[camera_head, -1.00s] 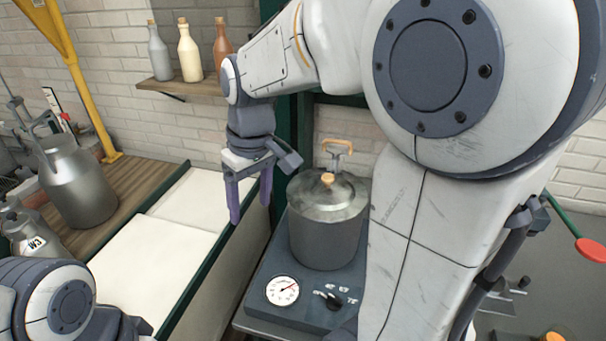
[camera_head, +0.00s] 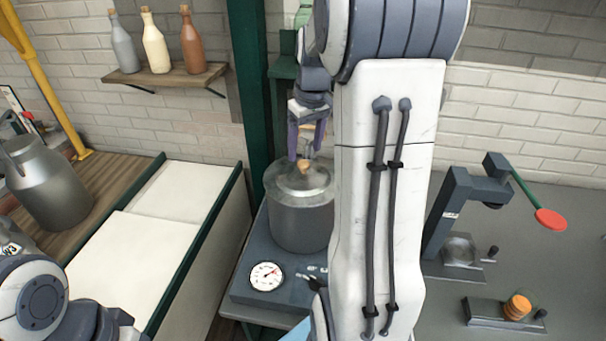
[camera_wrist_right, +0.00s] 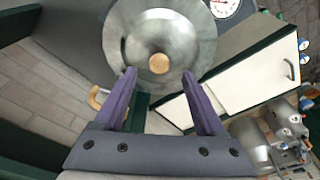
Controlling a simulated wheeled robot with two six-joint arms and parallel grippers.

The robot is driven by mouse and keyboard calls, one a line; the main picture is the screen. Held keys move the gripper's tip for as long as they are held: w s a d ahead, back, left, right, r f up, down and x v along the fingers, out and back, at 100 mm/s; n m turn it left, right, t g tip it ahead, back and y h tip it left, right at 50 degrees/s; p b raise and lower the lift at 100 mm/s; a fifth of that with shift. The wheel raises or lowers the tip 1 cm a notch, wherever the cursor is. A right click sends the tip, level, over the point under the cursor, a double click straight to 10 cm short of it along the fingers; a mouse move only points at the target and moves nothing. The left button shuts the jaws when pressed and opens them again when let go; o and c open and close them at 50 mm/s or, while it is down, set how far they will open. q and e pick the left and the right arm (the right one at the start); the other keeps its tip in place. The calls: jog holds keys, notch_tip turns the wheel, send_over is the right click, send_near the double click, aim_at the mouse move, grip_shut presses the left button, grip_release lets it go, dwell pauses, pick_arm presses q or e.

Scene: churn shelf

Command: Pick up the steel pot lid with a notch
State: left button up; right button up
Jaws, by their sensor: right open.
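The steel pot lid (camera_head: 290,186) lies on the grey pot (camera_head: 298,228) and has a round wooden knob (camera_head: 304,166). In the right wrist view the lid (camera_wrist_right: 190,40) fills the top middle, with its knob (camera_wrist_right: 159,63) between the purple fingertips in the picture. My right gripper (camera_head: 305,154) is open and empty, pointing down over the lid; it also shows in the right wrist view (camera_wrist_right: 158,76). My right arm hides the pot's right side. My left arm shows at the lower left without its fingers.
The pot stands on a blue-grey heater with a dial (camera_head: 266,276). A wooden hooked handle (camera_wrist_right: 97,97) is beside the lid's rim. Bottles stand on a wall shelf (camera_head: 165,78). A lever press (camera_head: 460,215) stands on the right counter. A milk can (camera_head: 45,185) is at left.

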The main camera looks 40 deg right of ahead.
aim_at(303, 163)
jog(key=f, duration=0.3)
jog(key=f+p, duration=0.1)
jog(key=shift+w+d+f, duration=0.1)
jog(key=shift+w+f, duration=0.05)
jog(key=shift+w, duration=0.15)
grip_shut()
dwell(1.1)
